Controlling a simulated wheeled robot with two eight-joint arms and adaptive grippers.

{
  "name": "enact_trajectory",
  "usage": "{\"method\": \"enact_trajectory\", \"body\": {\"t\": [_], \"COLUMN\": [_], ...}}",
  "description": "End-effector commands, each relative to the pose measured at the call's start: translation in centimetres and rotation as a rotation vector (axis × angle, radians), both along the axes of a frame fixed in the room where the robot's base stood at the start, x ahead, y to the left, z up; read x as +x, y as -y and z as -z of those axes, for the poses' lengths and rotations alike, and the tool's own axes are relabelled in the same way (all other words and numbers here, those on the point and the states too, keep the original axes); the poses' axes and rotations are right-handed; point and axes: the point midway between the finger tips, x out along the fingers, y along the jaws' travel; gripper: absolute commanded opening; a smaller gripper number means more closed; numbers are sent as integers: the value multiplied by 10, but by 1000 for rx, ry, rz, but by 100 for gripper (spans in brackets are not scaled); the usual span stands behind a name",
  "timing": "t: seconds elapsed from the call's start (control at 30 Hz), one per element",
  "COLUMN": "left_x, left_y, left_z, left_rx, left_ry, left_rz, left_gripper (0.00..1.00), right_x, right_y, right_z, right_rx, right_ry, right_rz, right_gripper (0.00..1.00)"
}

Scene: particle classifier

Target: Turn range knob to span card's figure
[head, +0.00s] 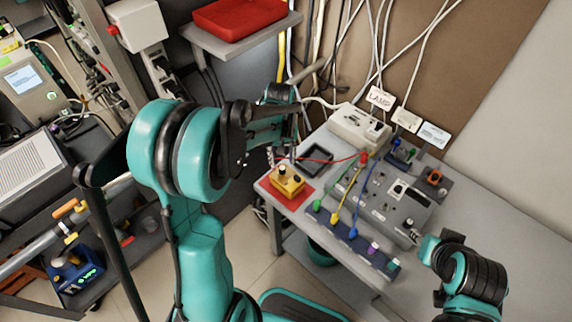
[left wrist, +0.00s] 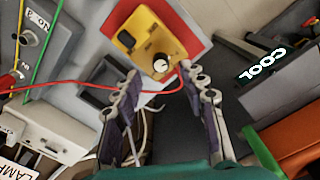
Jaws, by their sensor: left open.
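A yellow box (head: 287,180) with dark knobs sits on a red mat (head: 303,198) at the bench's left corner. In the left wrist view the yellow box (left wrist: 147,38) shows a white-faced round knob (left wrist: 160,65) near its lower corner. My left gripper (left wrist: 161,76) is open and empty, its fingertips just short of that box. In the head view my left arm partly hides the gripper. Small cards (head: 433,134) stand at the bench's back; their figures are too small to read. I cannot tell which knob is the range knob.
A red lead (left wrist: 90,86) crosses between the left fingers and the box. A grey control box (head: 405,208) and a strip with coloured plugs (head: 352,234) stand to the right. A black tray (head: 317,158) lies behind the yellow box. A shelf (head: 240,40) hangs above.

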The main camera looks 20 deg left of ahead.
Motion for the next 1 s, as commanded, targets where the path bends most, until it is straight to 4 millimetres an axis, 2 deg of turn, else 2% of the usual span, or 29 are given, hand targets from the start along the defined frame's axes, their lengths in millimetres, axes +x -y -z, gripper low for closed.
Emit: {"method": "enact_trajectory", "body": {"t": [0.03,0.1,0.3,0.63,0.67,0.8,1.0], "left_x": [0,1,1,0,0,0,0], "left_y": [0,0,0,0,0,0,0], "left_z": [13,24,46,49,49,49,49], "left_rx": [0,1,0,0,0,0,0], "left_ry": [0,1,1,1,1,1,1], "left_rz": [1,1,2,2,2,2,4], "left_gripper": [42,42,42,42,37,0,0], "right_x": [0,0,0,0,0,0,0], "right_y": [0,0,0,0,0,0,0], "right_z": [7,11,18,18,18,18,18], "right_rx": [0,0,0,0,0,0,0], "right_ry": [0,0,0,0,0,0,0], "right_rz": [0,0,0,0,0,0,0], "right_gripper": [34,34,34,34,34,34,34]}}
